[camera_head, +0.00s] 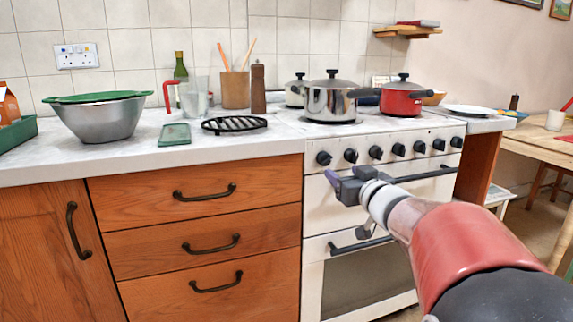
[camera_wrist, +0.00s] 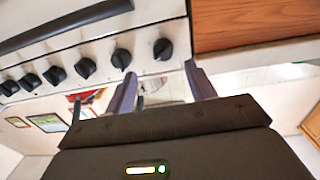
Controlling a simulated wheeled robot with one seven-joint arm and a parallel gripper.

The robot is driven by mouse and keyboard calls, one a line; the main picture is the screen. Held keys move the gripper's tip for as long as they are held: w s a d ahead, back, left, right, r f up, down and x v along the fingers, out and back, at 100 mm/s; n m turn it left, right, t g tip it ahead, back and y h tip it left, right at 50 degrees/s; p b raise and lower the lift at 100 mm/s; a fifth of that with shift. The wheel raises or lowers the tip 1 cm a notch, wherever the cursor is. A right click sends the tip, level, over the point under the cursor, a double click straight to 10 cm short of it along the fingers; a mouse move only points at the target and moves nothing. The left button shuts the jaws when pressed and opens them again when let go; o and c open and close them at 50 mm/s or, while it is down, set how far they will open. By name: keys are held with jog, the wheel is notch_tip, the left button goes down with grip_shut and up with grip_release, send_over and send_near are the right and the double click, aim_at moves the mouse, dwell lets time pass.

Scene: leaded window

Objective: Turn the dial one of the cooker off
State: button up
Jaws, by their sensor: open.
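The white cooker (camera_head: 315,190) has a row of several black dials along its front panel. The leftmost dial (camera_head: 323,158) also shows in the wrist view (camera_wrist: 163,48), where the picture is turned over and it is nearest the wood. No dial numbers can be read. My gripper (camera_head: 340,182) is just in front of the panel, below the two leftmost dials. In the wrist view its two fingers (camera_wrist: 162,84) are apart with nothing between them, pointing toward the leftmost dial without visibly touching it.
A steel pot (camera_head: 331,100) and a red pot (camera_head: 401,98) stand on the cooker top. An oven handle (camera_head: 425,175) runs below the dials. Wooden drawers (camera_head: 200,200) adjoin at left. The counter holds a steel bowl (camera_head: 100,119) and a black trivet (camera_head: 234,125).

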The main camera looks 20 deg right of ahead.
aim_at(328, 163)
jog(key=shift+y, duration=0.3)
jog(key=w, duration=0.8)
jog(key=shift+a, duration=0.25)
jog(key=c, duration=1)
jog(key=shift+o, duration=0.2)
